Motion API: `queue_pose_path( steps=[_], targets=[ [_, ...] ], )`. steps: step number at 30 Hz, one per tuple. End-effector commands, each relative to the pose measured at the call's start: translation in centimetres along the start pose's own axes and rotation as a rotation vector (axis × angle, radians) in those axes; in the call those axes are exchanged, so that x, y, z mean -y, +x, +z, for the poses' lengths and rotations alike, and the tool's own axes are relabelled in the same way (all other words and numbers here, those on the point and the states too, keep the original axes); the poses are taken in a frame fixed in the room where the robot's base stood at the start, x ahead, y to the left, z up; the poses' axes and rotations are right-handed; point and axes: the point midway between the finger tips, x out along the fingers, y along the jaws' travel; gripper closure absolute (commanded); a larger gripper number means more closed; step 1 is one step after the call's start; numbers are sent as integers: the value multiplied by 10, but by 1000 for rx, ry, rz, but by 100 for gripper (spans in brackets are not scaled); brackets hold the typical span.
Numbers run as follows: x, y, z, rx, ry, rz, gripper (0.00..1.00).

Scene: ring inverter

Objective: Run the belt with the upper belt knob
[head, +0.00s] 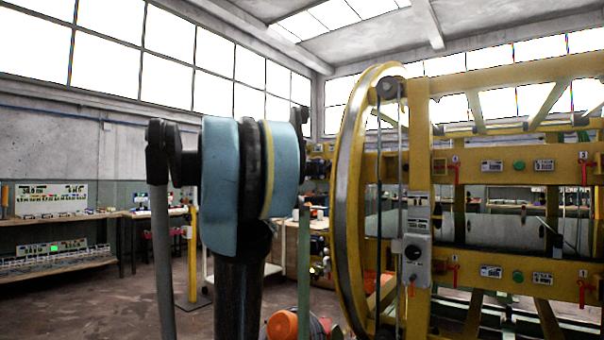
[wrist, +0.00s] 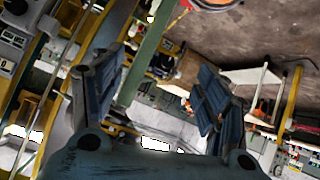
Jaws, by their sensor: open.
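A grey control box with a round black knob (head: 413,252) is on the yellow upright of the ring machine, right of centre in the head view. A grey plate with a label (head: 418,214) is just above it. I cannot tell whether this knob is the upper belt knob. A grey box with dark knobs (wrist: 12,40) shows at the top left edge of the wrist view. My gripper (wrist: 157,95) is open and empty in the wrist view. Its two dark blue fingers are wide apart and touch no knob.
The large ring (head: 350,205) and yellow frame (head: 500,165) fill the right side. Red levers and green buttons sit on its beams. A green post (wrist: 146,55) crosses the wrist view. Workbenches (head: 60,222) stand far left; open floor (head: 100,305) lies before them.

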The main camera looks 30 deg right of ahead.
Motion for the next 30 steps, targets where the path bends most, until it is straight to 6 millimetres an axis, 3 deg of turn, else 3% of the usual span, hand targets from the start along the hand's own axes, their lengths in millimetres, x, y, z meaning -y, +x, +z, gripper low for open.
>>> queue_pose_path(
  steps=[1, 6, 15, 21, 30],
  targets=[
    [2, 5, -33, -45, 38, 23, 32],
    [5, 20, -133, -207, 168, 80, 32],
    [15, 49, -288, -484, 345, 106, 32],
    [21, 63, -349, -602, 405, 88, 32],
    [22, 76, -376, -645, 426, 76, 32]
  ],
)
